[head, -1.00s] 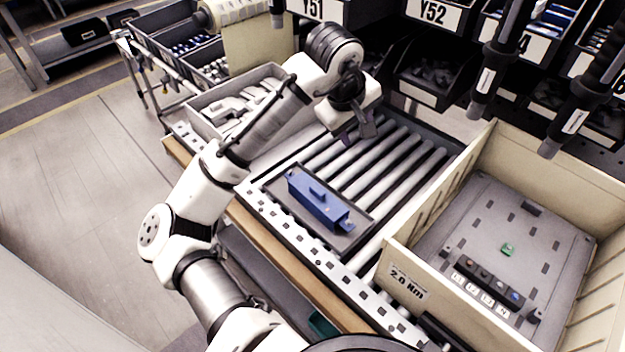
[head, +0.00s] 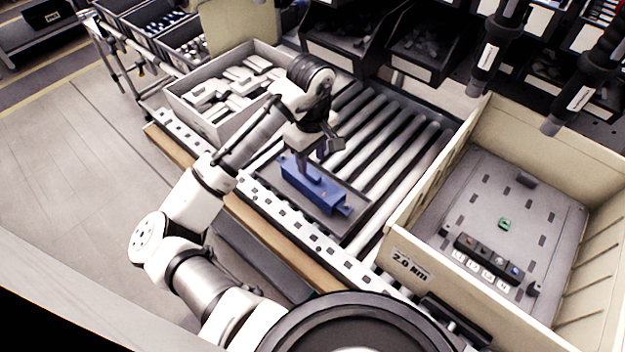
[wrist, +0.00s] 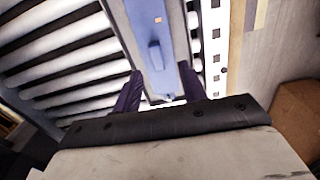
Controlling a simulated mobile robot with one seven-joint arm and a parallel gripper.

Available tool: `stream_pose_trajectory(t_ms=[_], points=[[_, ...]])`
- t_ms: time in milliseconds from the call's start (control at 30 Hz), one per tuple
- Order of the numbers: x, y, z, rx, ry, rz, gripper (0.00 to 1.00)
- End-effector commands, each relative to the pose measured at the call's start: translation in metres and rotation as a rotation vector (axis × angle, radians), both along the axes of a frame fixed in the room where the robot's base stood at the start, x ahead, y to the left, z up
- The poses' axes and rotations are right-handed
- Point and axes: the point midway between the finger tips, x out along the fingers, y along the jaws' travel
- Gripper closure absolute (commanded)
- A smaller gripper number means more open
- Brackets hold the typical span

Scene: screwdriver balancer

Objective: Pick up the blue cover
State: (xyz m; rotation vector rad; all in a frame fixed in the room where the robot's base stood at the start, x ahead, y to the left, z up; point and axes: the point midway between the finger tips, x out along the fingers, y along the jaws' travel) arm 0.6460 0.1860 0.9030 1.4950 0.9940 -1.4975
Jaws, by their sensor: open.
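The blue cover (head: 316,190) is a long blue block with a raised ridge and end tabs. It lies on a dark grey tray (head: 345,222) on the roller conveyor. My gripper (head: 322,152) points down just above the far end of the cover. In the wrist view the cover (wrist: 152,50) runs lengthwise away between the two dark fingers of my gripper (wrist: 158,92). The fingers are apart, one to each side of the cover, with nothing held. Whether they touch the cover cannot be told.
A beige bin (head: 410,240) with a grey plate inside stands right of the tray. A grey box of white parts (head: 207,118) stands at the left on the conveyor. Black tools (head: 490,50) hang at the upper right. Bare rollers (head: 385,135) lie behind the tray.

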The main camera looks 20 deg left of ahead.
Motion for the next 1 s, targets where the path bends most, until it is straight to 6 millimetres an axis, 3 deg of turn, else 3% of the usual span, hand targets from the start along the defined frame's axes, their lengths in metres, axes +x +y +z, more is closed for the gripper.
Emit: stream_pose_trajectory(t_ms=[167, 500, 767, 1000], points=[[0.001, 0.000, -0.009, 0.001, 0.001, 0.000, 0.58], [0.004, -0.001, -0.052, 0.001, 0.001, 0.001, 0.58], [0.005, -0.001, -0.055, 0.000, -0.002, 0.000, 0.58], [0.005, -0.001, -0.055, 0.001, -0.001, 0.000, 0.90]])
